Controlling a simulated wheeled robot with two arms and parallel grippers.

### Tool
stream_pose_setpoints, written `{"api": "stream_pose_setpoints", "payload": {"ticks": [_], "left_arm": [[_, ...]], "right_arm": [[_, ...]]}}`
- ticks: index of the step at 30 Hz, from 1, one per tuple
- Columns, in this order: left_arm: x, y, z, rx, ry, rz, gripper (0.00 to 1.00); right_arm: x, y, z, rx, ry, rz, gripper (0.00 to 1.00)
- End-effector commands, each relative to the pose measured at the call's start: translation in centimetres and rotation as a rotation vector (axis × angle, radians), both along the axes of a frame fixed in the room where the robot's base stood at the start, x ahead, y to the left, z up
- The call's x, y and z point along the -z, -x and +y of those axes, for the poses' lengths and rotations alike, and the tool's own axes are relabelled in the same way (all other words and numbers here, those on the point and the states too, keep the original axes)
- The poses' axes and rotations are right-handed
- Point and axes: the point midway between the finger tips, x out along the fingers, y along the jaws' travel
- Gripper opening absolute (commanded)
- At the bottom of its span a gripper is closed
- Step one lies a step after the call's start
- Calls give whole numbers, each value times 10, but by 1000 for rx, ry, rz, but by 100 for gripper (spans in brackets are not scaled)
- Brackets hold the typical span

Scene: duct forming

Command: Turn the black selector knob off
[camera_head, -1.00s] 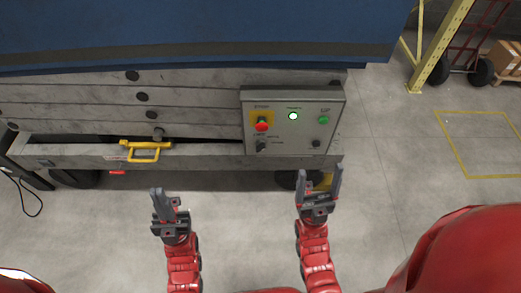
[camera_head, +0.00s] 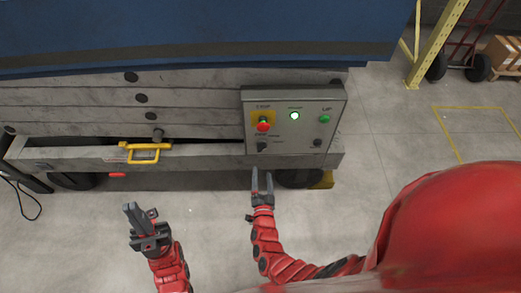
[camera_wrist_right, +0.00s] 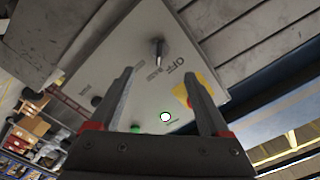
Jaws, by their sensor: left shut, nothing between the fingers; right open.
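The black selector knob (camera_head: 262,147) is at the lower left of the grey control panel (camera_head: 284,142), below the red stop button. In the right wrist view the knob (camera_wrist_right: 158,48) stands out from the panel face beside an "OFF" label, beyond the gap between my fingers. My right gripper (camera_head: 262,181) is open and empty, in front of and below the panel, apart from the knob. Its two fingers also show in the right wrist view (camera_wrist_right: 158,96). My left gripper (camera_head: 132,209) is shut and empty, lower left, away from the panel.
The panel also has a red stop button (camera_head: 263,125) on yellow, a lit indicator (camera_head: 295,115), a green button (camera_head: 325,119) and another dark knob (camera_head: 318,142). A yellow handle (camera_head: 146,151) is on the lift frame to the left. The floor in front is clear.

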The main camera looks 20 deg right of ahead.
Motion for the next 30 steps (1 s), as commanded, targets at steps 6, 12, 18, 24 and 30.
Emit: {"api": "stream_pose_setpoints", "payload": {"ticks": [6, 12, 18, 24, 30], "left_arm": [[6, 0, 0, 0, 0, 0, 0], [16, 0, 0, 0, 0, 0, 0], [27, 0, 0, 0, 0, 0, 0], [29, 0, 0, 0, 0, 0, 0], [29, 0, 0, 0, 0, 0, 0]], "right_arm": [[2, -45, -11, -2, 2, 0, 80], [2, -83, -22, 0, 2, -2, 80], [2, -107, -30, -1, 1, -2, 80], [1, -113, -34, 1, 0, 2, 80], [1, -113, -33, 1, 1, 1, 80]]}}
